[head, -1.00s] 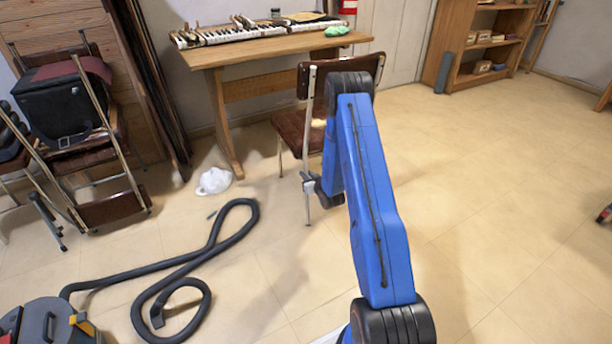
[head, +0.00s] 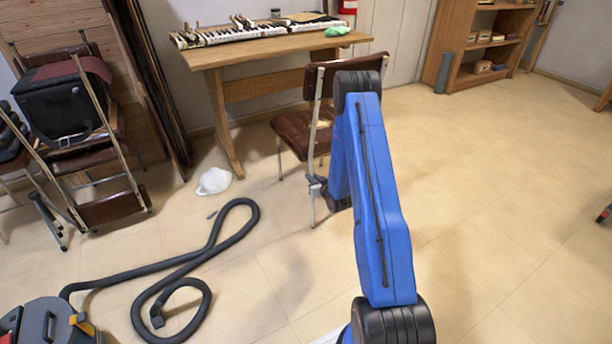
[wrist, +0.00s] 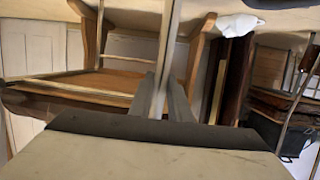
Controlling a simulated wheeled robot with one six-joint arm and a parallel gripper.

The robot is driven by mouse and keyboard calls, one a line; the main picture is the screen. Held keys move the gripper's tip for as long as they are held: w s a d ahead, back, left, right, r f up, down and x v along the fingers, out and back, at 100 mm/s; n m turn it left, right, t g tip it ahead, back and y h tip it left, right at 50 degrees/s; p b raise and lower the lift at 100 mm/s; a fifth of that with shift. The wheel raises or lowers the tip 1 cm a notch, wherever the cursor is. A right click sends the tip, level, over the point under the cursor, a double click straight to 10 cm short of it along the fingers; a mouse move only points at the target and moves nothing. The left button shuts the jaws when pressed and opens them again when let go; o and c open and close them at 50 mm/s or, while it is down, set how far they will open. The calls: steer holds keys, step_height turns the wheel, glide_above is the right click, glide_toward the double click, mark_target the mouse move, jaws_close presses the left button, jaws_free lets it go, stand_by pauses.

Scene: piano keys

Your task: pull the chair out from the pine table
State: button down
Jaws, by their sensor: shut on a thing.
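The chair (head: 297,128) has a brown seat and backrest on a pale metal frame. It stands in front of the right part of the pine table (head: 245,54), and my blue arm hides part of it. My gripper (head: 316,186) is shut on the chair's near left upright, below seat height. In the wrist view the pale upright (wrist: 168,50) runs down between the two fingers of my gripper (wrist: 165,98).
A piano keyboard (head: 245,33) and a green cloth (head: 337,31) lie on the table. A white bag (head: 213,181), a black hose (head: 190,262) and stacked chairs (head: 105,160) are to the left. Floor (head: 500,200) at the right is clear.

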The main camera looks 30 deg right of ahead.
steer(key=shift+s+d+f, duration=0.1)
steer(key=shift+s+d, duration=0.25)
steer(key=shift+s, duration=0.3)
steer(key=shift+s+d, duration=0.3)
steer(key=shift+s, duration=0.3)
steer(key=c, duration=1.4)
jaws_free()
steer(key=shift+o, duration=0.2)
steer(key=s, duration=0.9)
steer(key=shift+s+a, duration=0.3)
steer(key=shift+s, duration=0.1)
